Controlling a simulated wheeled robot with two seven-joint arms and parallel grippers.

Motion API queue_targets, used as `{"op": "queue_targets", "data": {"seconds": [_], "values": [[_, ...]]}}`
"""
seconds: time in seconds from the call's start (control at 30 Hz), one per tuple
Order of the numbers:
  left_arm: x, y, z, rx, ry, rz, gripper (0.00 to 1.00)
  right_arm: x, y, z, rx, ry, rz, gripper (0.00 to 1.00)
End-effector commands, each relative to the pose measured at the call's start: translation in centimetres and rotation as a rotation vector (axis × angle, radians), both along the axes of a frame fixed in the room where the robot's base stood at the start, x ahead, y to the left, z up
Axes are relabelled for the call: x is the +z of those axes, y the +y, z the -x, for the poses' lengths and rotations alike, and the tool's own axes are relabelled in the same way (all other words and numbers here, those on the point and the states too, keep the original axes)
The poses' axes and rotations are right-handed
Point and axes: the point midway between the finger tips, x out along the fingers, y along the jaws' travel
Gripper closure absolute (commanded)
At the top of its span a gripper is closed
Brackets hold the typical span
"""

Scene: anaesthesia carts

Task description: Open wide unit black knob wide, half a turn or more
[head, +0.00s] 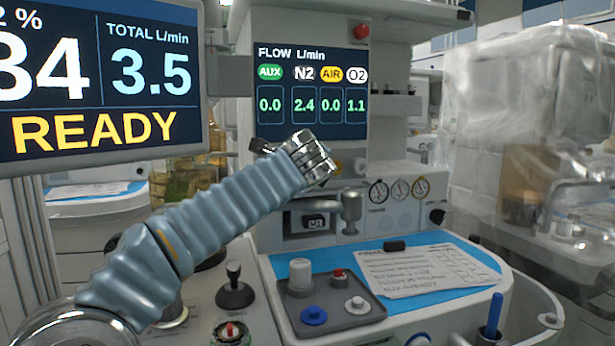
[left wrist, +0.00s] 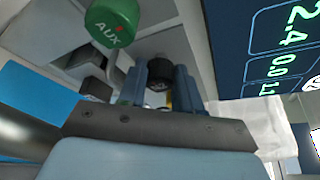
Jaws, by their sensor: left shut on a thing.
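The wide unit (head: 260,215) stands in the middle of the head view, with its flow screen (head: 312,92) reading N2 2.4 and O2 1.1. My left gripper (head: 312,158) is just below this screen; the wrist hides its fingers and the black knob there. In the left wrist view the black knob (left wrist: 158,94) sits between the two blue-grey fingers of my left gripper (left wrist: 160,85), which are shut on it. The green AUX knob (left wrist: 113,22) is beside them, apart from the fingers. My right gripper is in neither view.
A READY monitor (head: 100,80) stands at the left. Gauges (head: 400,189) and a metal fitting (head: 351,207) are right of and below my gripper. A grey tray with knobs (head: 330,303) and a paper (head: 425,270) lie on the worktop. A plastic-covered machine (head: 540,130) stands at the right.

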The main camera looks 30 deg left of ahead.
Motion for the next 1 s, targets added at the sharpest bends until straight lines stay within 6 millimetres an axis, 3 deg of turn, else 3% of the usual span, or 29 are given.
{"op": "queue_targets", "data": {"seconds": [0.13,0.17,0.3,0.67,0.77,1.0], "values": [[-0.1,0.0,0.0,0.000,0.004,0.001,0.97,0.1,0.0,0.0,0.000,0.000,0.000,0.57],[-0.1,0.0,0.0,0.000,0.004,0.000,0.63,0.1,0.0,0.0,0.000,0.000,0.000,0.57],[-0.1,0.0,0.0,0.000,0.004,0.000,0.42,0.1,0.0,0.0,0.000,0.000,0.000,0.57],[0.1,-0.3,0.4,-0.001,0.003,-0.002,0.41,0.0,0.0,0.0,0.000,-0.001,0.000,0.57],[0.3,-0.9,1.5,-0.001,0.003,-0.002,0.41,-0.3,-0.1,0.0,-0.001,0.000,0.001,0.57],[1.6,-3.9,6.4,-0.003,0.001,0.000,0.41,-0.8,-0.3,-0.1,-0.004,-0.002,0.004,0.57]]}}
